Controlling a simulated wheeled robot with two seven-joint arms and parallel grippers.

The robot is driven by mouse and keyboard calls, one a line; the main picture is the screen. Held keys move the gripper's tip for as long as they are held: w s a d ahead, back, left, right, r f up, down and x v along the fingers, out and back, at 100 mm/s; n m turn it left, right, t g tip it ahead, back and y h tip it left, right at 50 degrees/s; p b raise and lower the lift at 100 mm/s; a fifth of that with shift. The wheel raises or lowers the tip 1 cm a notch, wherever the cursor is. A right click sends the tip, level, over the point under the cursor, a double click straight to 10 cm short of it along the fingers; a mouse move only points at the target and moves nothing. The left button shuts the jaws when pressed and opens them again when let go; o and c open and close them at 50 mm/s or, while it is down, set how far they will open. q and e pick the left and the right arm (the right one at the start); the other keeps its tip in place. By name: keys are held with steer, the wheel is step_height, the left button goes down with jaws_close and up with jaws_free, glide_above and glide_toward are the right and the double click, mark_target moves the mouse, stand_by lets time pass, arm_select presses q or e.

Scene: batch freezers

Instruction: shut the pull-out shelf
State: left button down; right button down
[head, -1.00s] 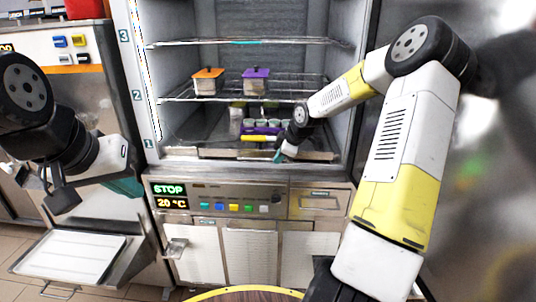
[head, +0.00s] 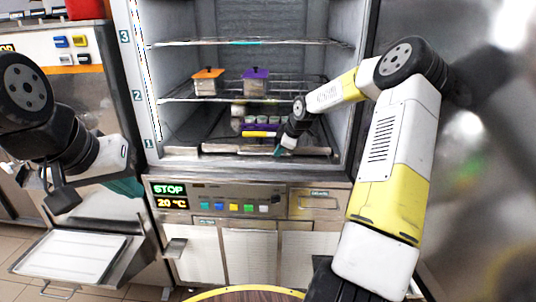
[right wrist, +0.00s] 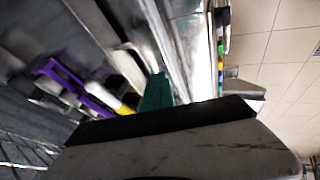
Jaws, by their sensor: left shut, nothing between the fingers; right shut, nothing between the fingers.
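The pull-out shelf (head: 225,149) is the lowest shelf in the open freezer, at level 1, with a dark surface and a pale metal front edge. It bears a purple rack (head: 262,133) with pale cups and a yellow handle. My right gripper (head: 280,150) is shut and empty at the shelf's front edge, right of its middle; contact is hard to tell. Its teal fingertip shows in the right wrist view (right wrist: 157,92), near the metal edge, with the purple rack (right wrist: 82,92) beyond. My left gripper (head: 124,186) is shut and empty outside the freezer, at the left.
The wire shelf (head: 225,97) above holds an orange-lidded tub (head: 207,82) and a purple-lidded tub (head: 255,82). Below the opening is a control panel (head: 228,199) reading STOP and 20 °C. A white tray (head: 68,255) sits low at the left.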

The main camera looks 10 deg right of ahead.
steer(key=shift+w+d+r, duration=0.1)
steer(key=shift+w+d, duration=0.05)
steer(key=shift+w, duration=0.05)
steer(key=s+a+r+m+h, duration=0.1)
steer(key=s+a+r+m, duration=0.25)
steer(key=s+r, duration=0.65)
steer(key=s+a+r+m+h, duration=0.3)
steer(key=s+r, duration=0.4)
steer(key=s, duration=0.7)
steer(key=s+a+m+y, duration=0.1)
steer(key=s+a+m, duration=0.1)
steer(key=s, duration=0.6)
steer(key=s+a+r+m+y, duration=0.1)
steer(key=s+m, duration=0.3)
steer(key=s, duration=0.4)
steer(key=shift+s+a+r+m+y, duration=0.15)
steer(key=shift+s+a+m+y, duration=0.15)
steer(key=shift+y, duration=0.5)
